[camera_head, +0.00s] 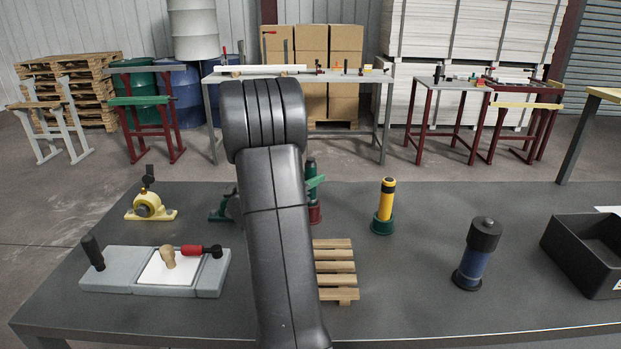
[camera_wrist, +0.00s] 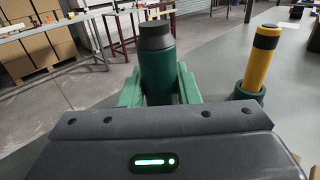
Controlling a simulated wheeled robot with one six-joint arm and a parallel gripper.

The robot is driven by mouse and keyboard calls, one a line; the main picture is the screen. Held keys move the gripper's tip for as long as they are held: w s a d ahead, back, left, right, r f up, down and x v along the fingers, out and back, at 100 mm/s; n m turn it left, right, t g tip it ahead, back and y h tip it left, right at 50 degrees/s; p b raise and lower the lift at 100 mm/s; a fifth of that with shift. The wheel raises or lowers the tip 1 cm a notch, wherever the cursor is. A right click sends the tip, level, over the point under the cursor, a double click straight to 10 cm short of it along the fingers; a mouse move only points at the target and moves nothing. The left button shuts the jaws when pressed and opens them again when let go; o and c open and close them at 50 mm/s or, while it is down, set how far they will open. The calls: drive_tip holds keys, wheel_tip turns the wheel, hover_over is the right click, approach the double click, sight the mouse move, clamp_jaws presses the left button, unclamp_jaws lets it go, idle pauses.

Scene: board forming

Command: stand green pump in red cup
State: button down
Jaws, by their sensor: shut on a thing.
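The green pump (camera_head: 311,171), a dark green cylinder with a black cap, stands upright just right of my arm in the head view. It also shows in the wrist view (camera_wrist: 158,72), between the green fingers of my gripper (camera_wrist: 158,88), which is shut on it. The red cup (camera_head: 315,214) is directly below the pump in the head view, its left part hidden by my arm. The pump's lower end meets the cup's top in the picture; I cannot tell whether it is inside or just above. The cup is hidden in the wrist view.
A yellow pump in a green cup (camera_head: 384,207) and a blue pump (camera_head: 475,255) stand to the right. A black bin (camera_head: 585,255) is at the right edge. A wooden pallet (camera_head: 336,268) lies in front. A grey fixture (camera_head: 120,270) and a yellow bearing block (camera_head: 150,207) are left.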

drive_tip(key=shift+f+b, duration=0.45)
drive_tip(key=shift+f, duration=0.15)
drive_tip(key=c, duration=1)
unclamp_jaws()
drive_tip(key=v, duration=1.3)
drive_tip(key=shift+s+a+r+b, duration=0.1)
drive_tip(key=shift+s+a+b, duration=0.2)
drive_tip(key=shift+b, duration=0.1)
drive_tip(key=shift+d, duration=0.1)
drive_tip(key=x, duration=1.3)
drive_tip(key=shift+w+d+p, duration=0.25)
drive_tip(key=shift+p, duration=0.15)
drive_tip(key=shift+r, duration=0.15)
